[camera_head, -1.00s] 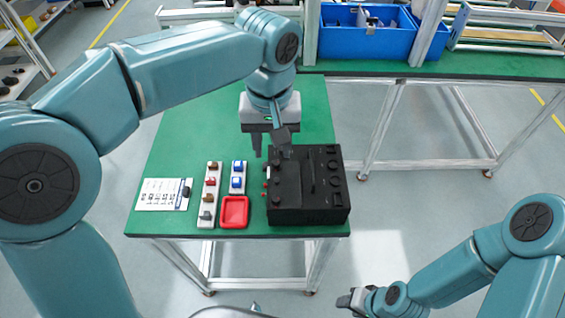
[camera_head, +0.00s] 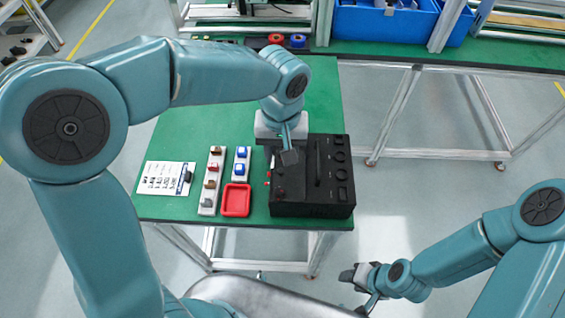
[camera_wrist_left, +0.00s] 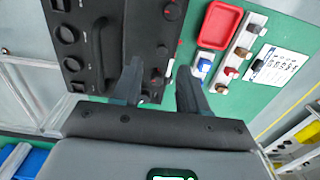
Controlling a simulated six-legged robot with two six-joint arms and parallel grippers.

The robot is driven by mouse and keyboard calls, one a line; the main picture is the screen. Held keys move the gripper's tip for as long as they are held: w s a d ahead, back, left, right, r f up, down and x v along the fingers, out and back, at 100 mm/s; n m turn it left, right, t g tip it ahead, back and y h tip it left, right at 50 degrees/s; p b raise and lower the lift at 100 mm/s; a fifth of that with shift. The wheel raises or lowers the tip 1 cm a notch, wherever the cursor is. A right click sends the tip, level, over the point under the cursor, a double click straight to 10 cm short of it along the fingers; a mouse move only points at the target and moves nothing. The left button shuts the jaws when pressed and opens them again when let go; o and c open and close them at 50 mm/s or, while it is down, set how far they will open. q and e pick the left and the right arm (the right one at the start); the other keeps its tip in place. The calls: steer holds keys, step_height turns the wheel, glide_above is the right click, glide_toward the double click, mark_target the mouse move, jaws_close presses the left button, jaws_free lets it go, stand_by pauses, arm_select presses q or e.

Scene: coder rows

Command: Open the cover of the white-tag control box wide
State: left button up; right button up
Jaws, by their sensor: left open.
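The black control box (camera_head: 328,180) lies on the green table, with round knobs and a long bar handle on its top. The wrist view shows its handle side (camera_wrist_left: 88,45) and a narrower knob panel (camera_wrist_left: 152,40) beside it, with a seam between. A small white mark (camera_head: 273,161) shows at its left edge; I cannot read it. My left gripper (camera_head: 283,157) is open at the box's far left part.
Left of the box are a red tray (camera_head: 236,200), two white strips (camera_head: 209,190) with small coloured parts and a printed sheet (camera_head: 163,178). Blue bins (camera_head: 385,25) stand on the rear table. Bare green table lies behind the strips.

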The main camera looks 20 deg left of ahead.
mark_target(280, 170)
arm_select(q)
step_height(280, 170, down, 5)
steer(key=shift+s+a+f, duration=0.1)
steer(key=shift+s+f, duration=0.05)
steer(key=shift+f, duration=0.25)
steer(key=shift+s+r, duration=0.15)
steer(key=shift+s, duration=0.05)
steer(key=shift+w, duration=0.2)
jaws_close()
